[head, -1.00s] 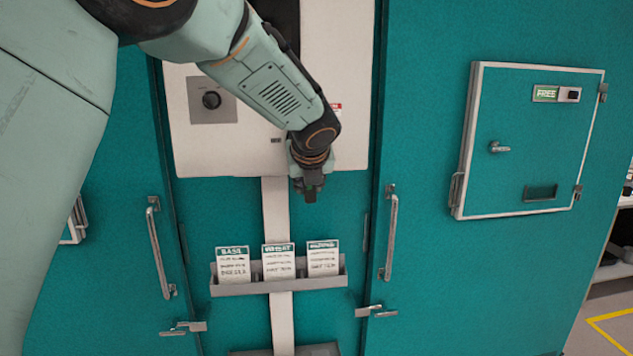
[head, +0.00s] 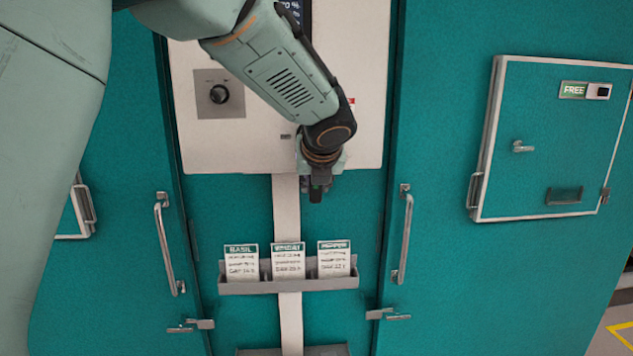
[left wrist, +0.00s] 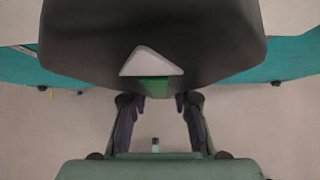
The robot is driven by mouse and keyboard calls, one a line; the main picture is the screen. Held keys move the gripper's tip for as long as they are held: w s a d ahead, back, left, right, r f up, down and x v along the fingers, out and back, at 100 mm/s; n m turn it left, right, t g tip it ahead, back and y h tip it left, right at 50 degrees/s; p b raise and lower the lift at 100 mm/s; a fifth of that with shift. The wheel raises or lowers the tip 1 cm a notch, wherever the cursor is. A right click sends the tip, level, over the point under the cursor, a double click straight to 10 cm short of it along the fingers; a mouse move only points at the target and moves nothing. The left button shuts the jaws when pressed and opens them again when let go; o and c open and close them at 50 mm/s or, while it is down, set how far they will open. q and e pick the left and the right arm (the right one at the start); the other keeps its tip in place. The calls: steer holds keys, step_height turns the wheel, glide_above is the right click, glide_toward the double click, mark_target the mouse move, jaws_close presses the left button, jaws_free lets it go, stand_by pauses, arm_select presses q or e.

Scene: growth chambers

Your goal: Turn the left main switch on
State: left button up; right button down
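A black rotary knob (head: 219,94) sits on a grey square plate at the left of the white control panel (head: 230,150) in the head view. It is the only knob of this kind I can see; its on or off marking is too small to read. My left gripper (head: 317,190) points down in front of the panel's lower edge, to the right of and below the knob, apart from it. In the left wrist view its two fingers (left wrist: 158,103) are spread with nothing between them. My right gripper is out of view.
Below my left gripper, a grey rack (head: 290,286) holds three cards. Door handles (head: 163,245) (head: 404,235) stand out on both sides. A small hatch marked FREE (head: 545,140) is at the right. My left arm covers part of the panel and a dark screen (head: 292,8).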

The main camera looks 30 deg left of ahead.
arm_select(q)
steer(key=o, duration=0.5)
steer(key=shift+s+f, duration=0.2)
steer(key=shift+f, duration=0.05)
steer(key=shift+r, duration=0.15)
steer(key=v, duration=0.7)
steer(key=shift+r, duration=0.1)
